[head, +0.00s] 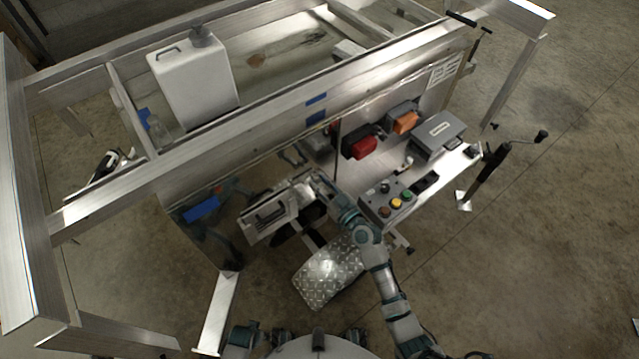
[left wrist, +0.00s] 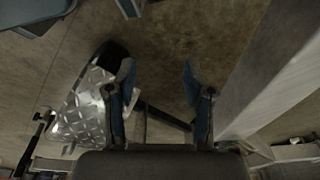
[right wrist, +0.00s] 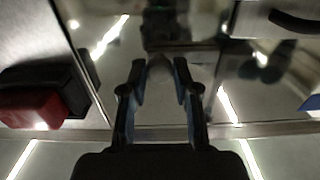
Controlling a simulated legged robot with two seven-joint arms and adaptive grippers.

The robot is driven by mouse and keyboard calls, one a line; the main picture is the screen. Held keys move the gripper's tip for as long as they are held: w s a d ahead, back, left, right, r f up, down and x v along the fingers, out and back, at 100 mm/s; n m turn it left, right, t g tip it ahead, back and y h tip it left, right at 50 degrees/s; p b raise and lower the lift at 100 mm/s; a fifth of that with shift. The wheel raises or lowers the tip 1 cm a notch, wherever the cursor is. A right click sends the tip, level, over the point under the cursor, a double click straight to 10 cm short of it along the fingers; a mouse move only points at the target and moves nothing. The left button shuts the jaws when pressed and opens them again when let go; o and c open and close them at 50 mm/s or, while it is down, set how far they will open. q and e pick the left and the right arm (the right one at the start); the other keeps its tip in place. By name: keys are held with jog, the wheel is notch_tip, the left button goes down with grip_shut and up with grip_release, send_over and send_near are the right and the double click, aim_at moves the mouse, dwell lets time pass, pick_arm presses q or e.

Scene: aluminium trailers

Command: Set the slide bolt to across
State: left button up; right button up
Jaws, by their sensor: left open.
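My right gripper (head: 318,182) reaches in at the front panel of the trailer, beside a box with a dark handle (head: 268,215). In the right wrist view its fingers (right wrist: 160,75) stand partly apart, with a pale rounded piece (right wrist: 160,66) between them. I cannot tell whether they touch it. A dark fitting (right wrist: 166,25) sits just beyond the fingertips; I cannot tell whether it is the slide bolt, and the bolt's position is not clear. My left gripper (left wrist: 158,85) is open and empty above the floor, well away from the panel.
A red lamp (head: 364,147), an orange lamp (head: 406,123), a grey box (head: 438,138) and a button box (head: 386,205) are right of my right gripper. A diamond-plate piece (head: 325,272) lies below. A white jug (head: 193,85) stands in the trailer.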

aim_at(295, 185)
jog(key=shift+d, duration=0.15)
grip_shut()
jog(key=shift+d+f, duration=0.1)
jog(key=shift+s+a, duration=0.15)
jog(key=shift+a, duration=0.15)
jog(key=s+a+p, duration=0.1)
jog(key=a, duration=0.1)
jog(key=s+a+p, duration=0.1)
jog(key=s+a, duration=0.1)
jog(key=shift+s+a, duration=0.1)
jog(key=shift+a, duration=0.25)
pick_arm(q)
jog(key=s+f, duration=0.1)
jog(key=f, duration=0.1)
jog(key=s+f, duration=0.2)
jog(key=shift+d+f, duration=0.1)
jog(key=shift+f, duration=0.05)
pick_arm(e)
jog(key=o, duration=0.5)
grip_release()
jog(key=shift+s, duration=0.1)
pick_arm(q)
jog(key=shift+s, duration=0.1)
pick_arm(e)
jog(key=shift+o, duration=0.9)
